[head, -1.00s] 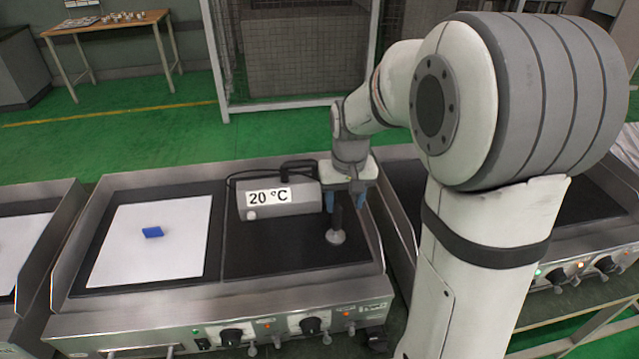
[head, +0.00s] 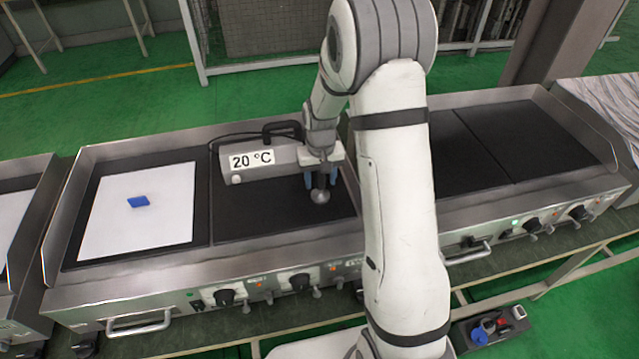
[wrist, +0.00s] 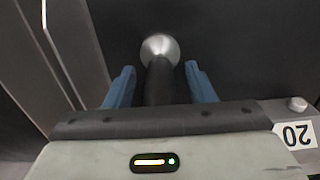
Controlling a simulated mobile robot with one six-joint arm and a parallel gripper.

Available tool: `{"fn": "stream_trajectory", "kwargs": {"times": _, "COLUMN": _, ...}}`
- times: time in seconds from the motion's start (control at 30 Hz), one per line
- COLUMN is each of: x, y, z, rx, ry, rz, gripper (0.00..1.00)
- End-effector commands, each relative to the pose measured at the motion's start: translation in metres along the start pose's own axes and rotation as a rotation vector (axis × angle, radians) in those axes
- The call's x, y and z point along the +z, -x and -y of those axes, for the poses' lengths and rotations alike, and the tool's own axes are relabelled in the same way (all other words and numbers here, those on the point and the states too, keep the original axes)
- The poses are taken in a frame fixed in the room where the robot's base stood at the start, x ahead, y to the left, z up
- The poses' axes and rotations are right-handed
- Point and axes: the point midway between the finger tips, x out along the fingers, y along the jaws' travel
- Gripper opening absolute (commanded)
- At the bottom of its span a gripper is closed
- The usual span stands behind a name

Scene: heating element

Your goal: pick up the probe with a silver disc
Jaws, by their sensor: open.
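The probe stands on the black plate right of the white sheet, with a dark handle and a silver disc (head: 320,196) at its lower end. In the wrist view its silver disc (wrist: 160,47) lies beyond the fingertips. My gripper (head: 321,180) is directly over the probe. In the wrist view my blue fingers (wrist: 159,68) are apart, one on each side of the dark handle (wrist: 159,82), with a gap showing on both sides. The handle's upper end is hidden by my gripper body.
A grey box reading 20 °C (head: 262,161) stands just left of my gripper, with a black cable behind it. A blue block (head: 138,202) lies on the white sheet (head: 165,225). A raised metal rim (head: 352,178) runs close on the right.

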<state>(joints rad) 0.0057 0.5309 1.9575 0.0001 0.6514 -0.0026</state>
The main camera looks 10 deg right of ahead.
Motion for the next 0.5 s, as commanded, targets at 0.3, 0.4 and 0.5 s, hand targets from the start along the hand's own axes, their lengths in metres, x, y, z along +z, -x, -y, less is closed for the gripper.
{"fn": "stream_trajectory", "kwargs": {"times": 0.3, "x": 0.0003, "y": -0.0046, "z": 0.0005, "rx": 0.000, "ry": 0.000, "rz": 0.000, "gripper": 0.47}}
{"fn": "stream_trajectory", "kwargs": {"times": 0.4, "x": 0.0003, "y": -0.0045, "z": 0.0006, "rx": 0.000, "ry": 0.001, "rz": 0.000, "gripper": 0.39}}
{"fn": "stream_trajectory", "kwargs": {"times": 0.5, "x": 0.0002, "y": -0.0044, "z": 0.0007, "rx": 0.000, "ry": 0.001, "rz": 0.000, "gripper": 0.31}}
